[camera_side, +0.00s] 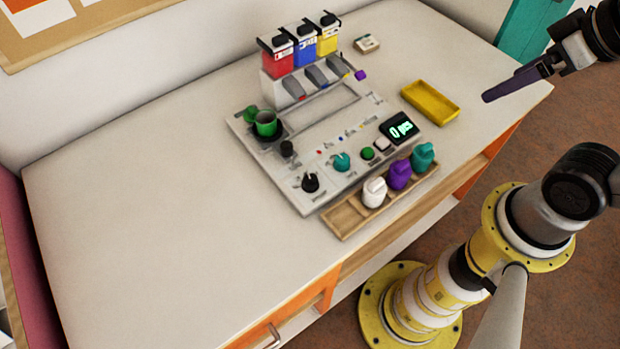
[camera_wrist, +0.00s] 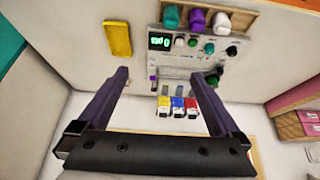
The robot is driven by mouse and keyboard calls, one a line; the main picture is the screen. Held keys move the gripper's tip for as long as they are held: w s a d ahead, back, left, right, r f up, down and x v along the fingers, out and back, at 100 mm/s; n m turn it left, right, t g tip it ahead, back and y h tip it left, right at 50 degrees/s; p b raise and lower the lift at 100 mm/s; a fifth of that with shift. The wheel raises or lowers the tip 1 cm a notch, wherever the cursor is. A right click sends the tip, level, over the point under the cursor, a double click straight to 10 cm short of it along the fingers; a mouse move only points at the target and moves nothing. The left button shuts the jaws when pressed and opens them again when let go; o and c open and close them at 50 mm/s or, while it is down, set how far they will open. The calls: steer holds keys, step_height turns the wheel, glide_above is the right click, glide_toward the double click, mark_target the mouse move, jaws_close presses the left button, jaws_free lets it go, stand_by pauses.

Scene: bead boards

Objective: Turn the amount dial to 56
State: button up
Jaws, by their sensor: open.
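A light grey control board (camera_side: 310,201) lies on the table. Near its front edge are a black dial (camera_side: 311,182) and a teal dial (camera_side: 341,161); their printed labels are too small to read, so I cannot tell which is the amount dial. The small display (camera_side: 399,128) shows a green "0 pcs". In the wrist view the black dial (camera_wrist: 231,50) and teal dial (camera_wrist: 209,48) appear upper right. My gripper (camera_wrist: 160,74) is open and empty. In the side view my gripper (camera_side: 489,97) hangs above the table's right end, apart from the board.
A wooden tray (camera_side: 345,227) with white, purple and teal pieces lies along the board's front. Red, blue and yellow dispensers (camera_side: 303,58) stand behind. A green cup (camera_side: 266,123) sits at the board's left. A yellow tray (camera_side: 430,102) lies right. The table's left is clear.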

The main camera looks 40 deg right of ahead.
steer(key=shift+m, duration=0.4)
steer(key=c, duration=0.5)
steer(key=w+a+r+m, duration=0.1)
steer(key=w+r+m, duration=0.2)
steer(key=w+r, duration=0.15)
steer(key=n+g, duration=0.1)
steer(key=g, duration=0.5)
glide_above(310, 179)
step_height(310, 179, down, 14)
step_height(310, 179, down, 14)
steer(key=shift+r, duration=0.2)
jaws_close()
